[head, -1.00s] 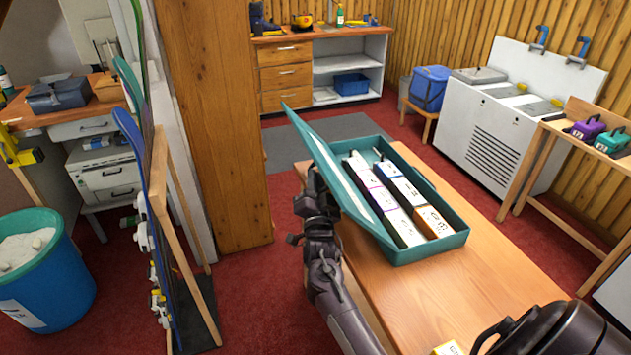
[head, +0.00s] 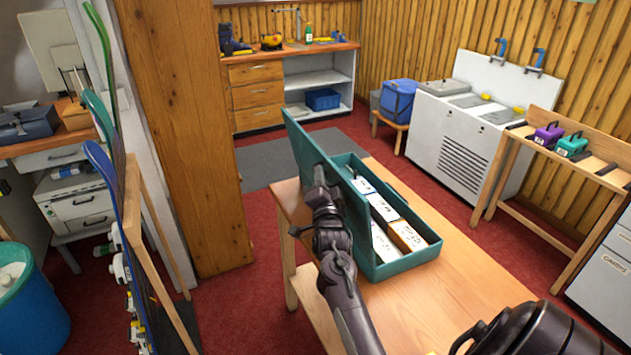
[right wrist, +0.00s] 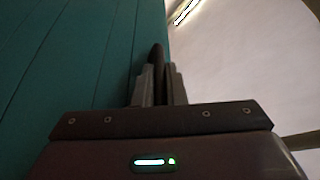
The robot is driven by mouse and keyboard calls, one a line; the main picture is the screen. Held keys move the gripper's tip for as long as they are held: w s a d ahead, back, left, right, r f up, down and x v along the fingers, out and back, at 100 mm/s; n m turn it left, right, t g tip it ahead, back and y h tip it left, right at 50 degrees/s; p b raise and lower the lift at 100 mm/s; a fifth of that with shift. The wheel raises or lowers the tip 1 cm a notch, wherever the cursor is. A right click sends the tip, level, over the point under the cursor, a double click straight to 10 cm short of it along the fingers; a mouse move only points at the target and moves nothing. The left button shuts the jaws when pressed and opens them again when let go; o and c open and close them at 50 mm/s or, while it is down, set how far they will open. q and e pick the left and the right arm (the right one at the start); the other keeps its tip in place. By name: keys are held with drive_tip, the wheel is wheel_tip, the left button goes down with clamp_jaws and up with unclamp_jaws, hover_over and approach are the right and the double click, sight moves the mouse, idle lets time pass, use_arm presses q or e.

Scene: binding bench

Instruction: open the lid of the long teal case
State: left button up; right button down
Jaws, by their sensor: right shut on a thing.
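The long teal case (head: 405,262) lies on the wooden bench with its lid (head: 318,150) raised steeply along its left long side. White boxes with coloured edges (head: 384,208) show inside; the lid hides part of the contents. My right gripper (head: 320,182) is at the left side of the lid, its fingertips hard to make out. In the right wrist view the fingers (right wrist: 157,85) are close together on a thin dark part beside the lid's teal face (right wrist: 70,60). My left gripper is not in view.
The wooden bench top (head: 480,280) is clear to the right of and in front of the case. A wooden post (head: 185,130) and a ski rack (head: 150,240) stand to the left. A low wooden stand (head: 530,170) with purple and teal items is at the right.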

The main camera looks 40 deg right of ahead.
drive_tip(key=c, duration=1.5)
unclamp_jaws()
drive_tip(key=shift+s, duration=0.1)
drive_tip(key=shift+s+a+f, duration=0.15)
drive_tip(key=shift+f, duration=0.05)
drive_tip(key=b+v, duration=0.2)
drive_tip(key=v, duration=0.5)
drive_tip(key=shift+s+r+b, duration=0.1)
drive_tip(key=shift+s+b, duration=0.05)
drive_tip(key=shift+b, duration=0.15)
drive_tip(key=shift+a, duration=0.1)
